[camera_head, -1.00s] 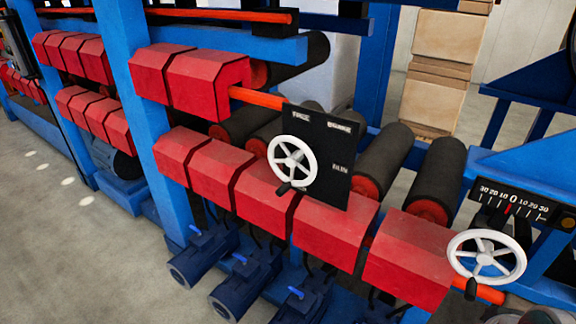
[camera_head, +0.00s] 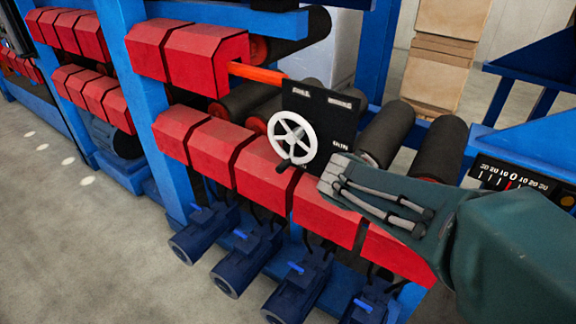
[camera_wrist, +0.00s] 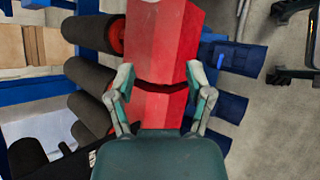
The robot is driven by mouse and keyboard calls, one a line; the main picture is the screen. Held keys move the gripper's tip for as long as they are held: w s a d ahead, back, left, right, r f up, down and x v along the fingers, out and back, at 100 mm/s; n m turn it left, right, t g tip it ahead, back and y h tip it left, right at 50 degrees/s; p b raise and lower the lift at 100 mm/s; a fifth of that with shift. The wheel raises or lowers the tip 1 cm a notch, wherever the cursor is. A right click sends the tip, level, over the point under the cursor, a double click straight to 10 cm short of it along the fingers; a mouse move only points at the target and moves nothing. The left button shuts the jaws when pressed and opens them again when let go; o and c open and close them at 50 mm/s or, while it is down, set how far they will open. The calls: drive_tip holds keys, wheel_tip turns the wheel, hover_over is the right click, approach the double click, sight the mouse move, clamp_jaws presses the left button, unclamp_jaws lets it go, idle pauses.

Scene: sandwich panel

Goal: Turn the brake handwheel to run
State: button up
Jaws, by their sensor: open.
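The white brake handwheel (camera_head: 292,138) with spokes and a dark handle knob (camera_head: 283,166) is mounted on a black panel (camera_head: 325,112) in the head view. The panel has small white labels too blurred to read surely. My gripper (camera_head: 335,175) is to the right of and slightly below the wheel, apart from it. In the wrist view my gripper (camera_wrist: 162,80) has its two fingers spread with nothing between them. Red guard boxes (camera_wrist: 162,45) lie beyond the fingers. I cannot make out the wheel clearly in the wrist view.
Red guard boxes (camera_head: 262,168) run in a row below the wheel, with blue motors (camera_head: 245,255) beneath. Dark rollers (camera_head: 385,135) stand behind my gripper. A numbered scale (camera_head: 510,178) is at right. A blue post (camera_head: 140,100) stands left. Open floor lies at lower left.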

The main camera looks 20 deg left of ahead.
drive_tip(key=w+a+f+n+t, duration=0.1)
drive_tip(key=w+a+n+t, duration=0.25)
drive_tip(key=a, duration=0.45)
drive_tip(key=n+t+y, duration=0.3)
drive_tip(key=n+t, duration=0.5)
drive_tip(key=n, duration=0.4)
approach(278, 171)
drive_tip(key=w, duration=0.2)
drive_tip(key=x, duration=1)
drive_tip(key=shift+w+d, duration=0.3)
clamp_jaws()
